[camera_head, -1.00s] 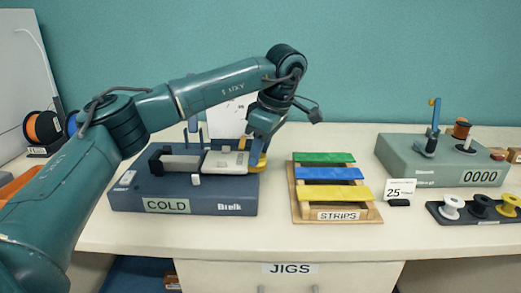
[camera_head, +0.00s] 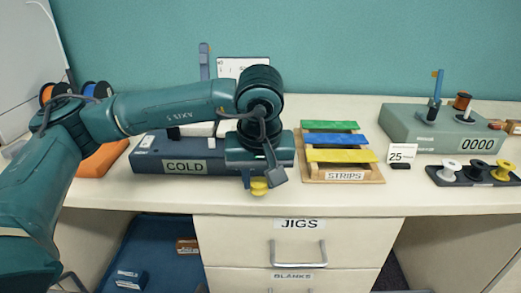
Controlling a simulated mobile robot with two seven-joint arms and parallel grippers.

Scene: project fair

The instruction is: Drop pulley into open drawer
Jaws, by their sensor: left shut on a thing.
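My left gripper (camera_head: 258,178) points down near the table's front edge, above the drawer unit. It is shut on a small yellow pulley (camera_head: 259,188), partly hidden by the fingers. Below, a drawer labelled JIGS (camera_head: 240,238) has a pale front with a metal handle. A drawer labelled BLANKS (camera_head: 235,279) lies under it. No drawer interior shows in the view. My right gripper is not in view.
The dark COLD machine (camera_head: 150,166) stands behind my left arm. The STRIPS rack (camera_head: 372,172) with coloured strips is right of the gripper. Farther right are a grey-green box (camera_head: 400,125) and a dark tray with several pulleys (camera_head: 437,179). A blue bin (camera_head: 160,230) is below left.

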